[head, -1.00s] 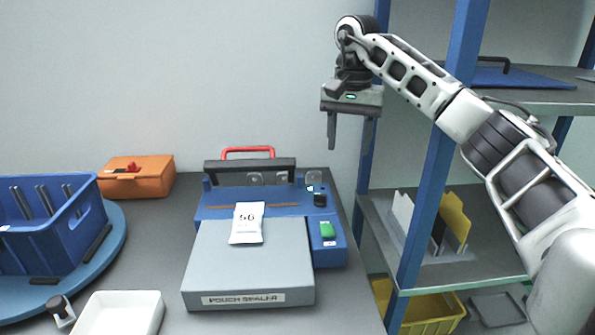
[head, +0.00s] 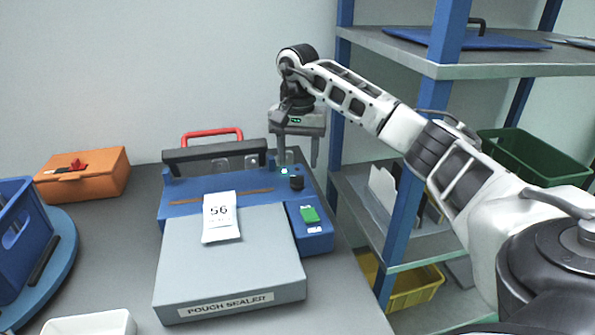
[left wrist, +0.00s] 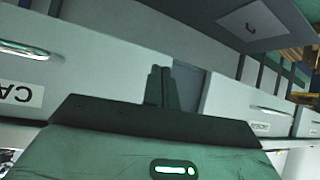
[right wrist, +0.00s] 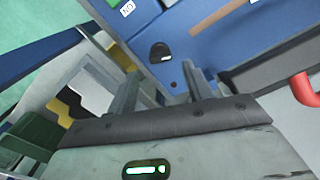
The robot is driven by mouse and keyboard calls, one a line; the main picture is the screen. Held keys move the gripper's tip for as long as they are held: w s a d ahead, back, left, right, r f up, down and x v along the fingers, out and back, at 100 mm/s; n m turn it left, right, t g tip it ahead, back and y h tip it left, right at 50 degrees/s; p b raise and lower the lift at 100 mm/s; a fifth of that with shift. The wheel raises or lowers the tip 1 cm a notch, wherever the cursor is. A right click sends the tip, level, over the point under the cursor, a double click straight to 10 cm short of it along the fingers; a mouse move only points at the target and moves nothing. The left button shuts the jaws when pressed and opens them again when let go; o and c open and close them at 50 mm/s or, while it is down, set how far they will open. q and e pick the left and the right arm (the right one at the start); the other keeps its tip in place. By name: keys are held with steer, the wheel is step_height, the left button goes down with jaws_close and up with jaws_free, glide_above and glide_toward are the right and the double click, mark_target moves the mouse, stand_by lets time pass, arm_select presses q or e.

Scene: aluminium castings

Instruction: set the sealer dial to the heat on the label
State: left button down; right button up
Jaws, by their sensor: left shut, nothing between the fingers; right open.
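The blue and grey pouch sealer (head: 230,260) stands on the bench in the head view. A white pouch (head: 221,230) with a label reading 56 lies on it. The black dial (head: 297,182) is at the sealer's back right; it also shows in the right wrist view (right wrist: 160,52) with a pale mark, whose setting I cannot read. A green switch (head: 309,214) is in front of the dial. My right gripper (head: 298,165) is open and empty, just behind and above the dial, apart from it. My left gripper (left wrist: 159,72) is shut and empty, seen only in its wrist view, before grey drawers.
A blue-posted shelf rack (head: 402,230) stands right of the bench, close to my right arm. An orange box (head: 85,178) and a blue crate (head: 25,225) are at the left. The sealer's red handle (head: 212,133) rises at the back.

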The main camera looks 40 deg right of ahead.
mark_target(297, 181)
step_height(297, 181, down, 3)
steer(key=shift+r, duration=0.1)
steer(key=shift+f, duration=0.65)
steer(key=c, duration=1)
